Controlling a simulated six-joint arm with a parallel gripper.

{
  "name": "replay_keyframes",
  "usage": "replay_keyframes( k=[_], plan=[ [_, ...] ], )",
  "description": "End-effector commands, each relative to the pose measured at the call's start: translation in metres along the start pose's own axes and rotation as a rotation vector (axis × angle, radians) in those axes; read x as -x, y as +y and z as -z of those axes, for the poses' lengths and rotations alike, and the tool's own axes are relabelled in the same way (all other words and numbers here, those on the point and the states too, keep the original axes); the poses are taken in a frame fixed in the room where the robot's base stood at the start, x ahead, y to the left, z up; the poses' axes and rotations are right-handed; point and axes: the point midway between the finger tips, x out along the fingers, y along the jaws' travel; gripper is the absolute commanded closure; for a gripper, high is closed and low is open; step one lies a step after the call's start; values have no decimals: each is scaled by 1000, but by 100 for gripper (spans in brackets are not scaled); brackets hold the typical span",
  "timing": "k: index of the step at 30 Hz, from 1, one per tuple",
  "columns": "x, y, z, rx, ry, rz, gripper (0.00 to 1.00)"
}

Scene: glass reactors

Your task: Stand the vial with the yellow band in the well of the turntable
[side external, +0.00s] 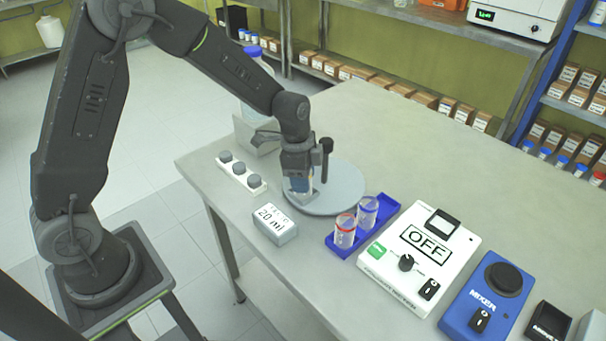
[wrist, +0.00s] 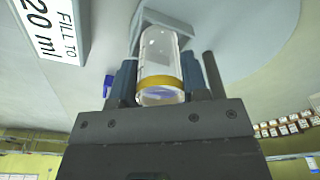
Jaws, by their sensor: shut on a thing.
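The vial with the yellow band (wrist: 160,65) is clear and sits between the blue fingers of my gripper (wrist: 162,85) in the wrist view. My gripper is shut on it. In the side view my gripper (side external: 301,186) points down at the near left part of the round grey turntable (side external: 345,190), and the vial is mostly hidden there. The turntable also shows in the wrist view (wrist: 255,35). A grey angular holder (wrist: 182,22), perhaps the well, lies just beyond the vial's far end. I cannot tell whether the vial is inside it or touching it.
A "20 ml" block (side external: 275,224) stands close in front of the turntable. A blue rack (side external: 378,208) with two vials, one red-banded, is to its right. A white strip with grey knobs (side external: 241,174) lies left. A white device reading OFF (side external: 420,262) and a blue mixer (side external: 487,303) stand further right.

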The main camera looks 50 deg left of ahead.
Motion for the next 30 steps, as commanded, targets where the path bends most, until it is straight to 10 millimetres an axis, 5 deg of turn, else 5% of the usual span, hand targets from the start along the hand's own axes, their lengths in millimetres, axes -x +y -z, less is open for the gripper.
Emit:
replay_keyframes(
  k=[7, 8, 15, 30],
  plan=[
    [0, 0, 0, 0, 0, 0, 79],
    [0, 0, 0, 0, 0, 0, 56],
    [0, 0, 0, 0, 1, 0, 33],
    [0, 0, 0, 0, 0, 0, 12]
  ],
)
